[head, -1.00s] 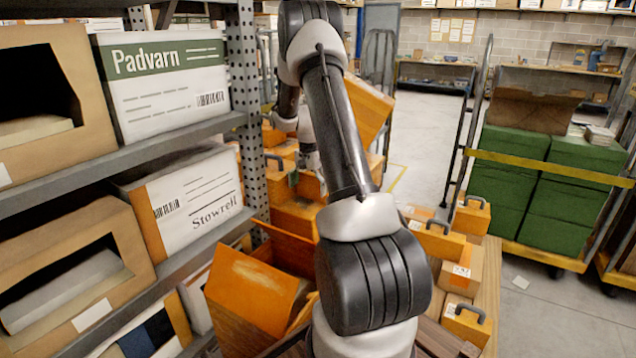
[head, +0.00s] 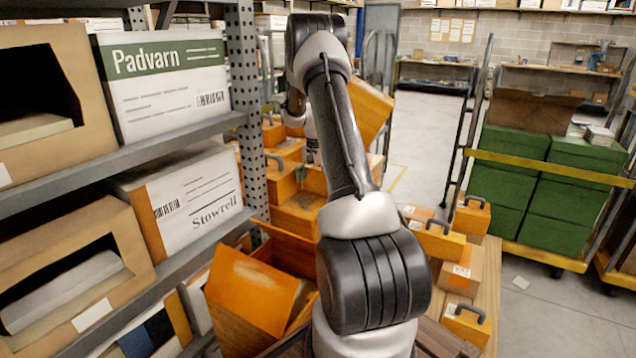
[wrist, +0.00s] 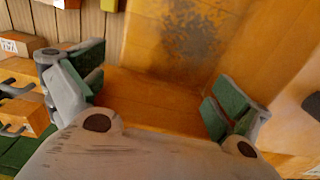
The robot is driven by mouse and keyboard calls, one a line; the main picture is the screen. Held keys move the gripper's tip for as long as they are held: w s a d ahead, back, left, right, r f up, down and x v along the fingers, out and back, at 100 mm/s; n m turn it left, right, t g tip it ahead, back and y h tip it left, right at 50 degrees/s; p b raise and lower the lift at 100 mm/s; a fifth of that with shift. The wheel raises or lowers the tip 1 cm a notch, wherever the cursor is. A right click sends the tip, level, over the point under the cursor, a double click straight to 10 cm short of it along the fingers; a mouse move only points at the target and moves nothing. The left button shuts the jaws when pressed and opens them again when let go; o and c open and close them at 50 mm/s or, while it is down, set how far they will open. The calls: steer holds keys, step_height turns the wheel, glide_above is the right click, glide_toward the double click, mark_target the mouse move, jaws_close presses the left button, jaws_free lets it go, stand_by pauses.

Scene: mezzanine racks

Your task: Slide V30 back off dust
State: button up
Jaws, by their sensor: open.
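In the wrist view my gripper (wrist: 155,92) is open, with its green-padded fingers apart. An orange-yellow box (wrist: 150,105) shows between and below the fingers; I cannot tell whether they touch it. Beyond it, an orange surface carries a grey dust patch (wrist: 192,28). No label reading V30 is legible, so I cannot tell which box it is. A darker dusty patch (head: 300,205) shows on an orange top in that stack.
A steel rack (head: 190,132) with cartons stands at left. An open orange box (head: 250,290) is close in front of it. Orange cases with handles (head: 440,240) stand right of my arm. A trolley with green boxes (head: 565,195) is farther right.

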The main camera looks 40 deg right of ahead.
steer(key=shift+w+d, duration=0.25)
steer(key=shift+d, duration=0.4)
steer(key=shift+w+d, duration=0.2)
steer(key=shift+d, duration=0.4)
stand_by(1.0)
steer(key=shift+a, duration=0.1)
steer(key=shift+s+a, duration=0.25)
steer(key=shift+a, duration=0.4)
steer(key=shift+s+a, duration=0.25)
steer(key=shift+a, duration=0.4)
step_height(320, 180, up, 13)
stand_by(0.4)
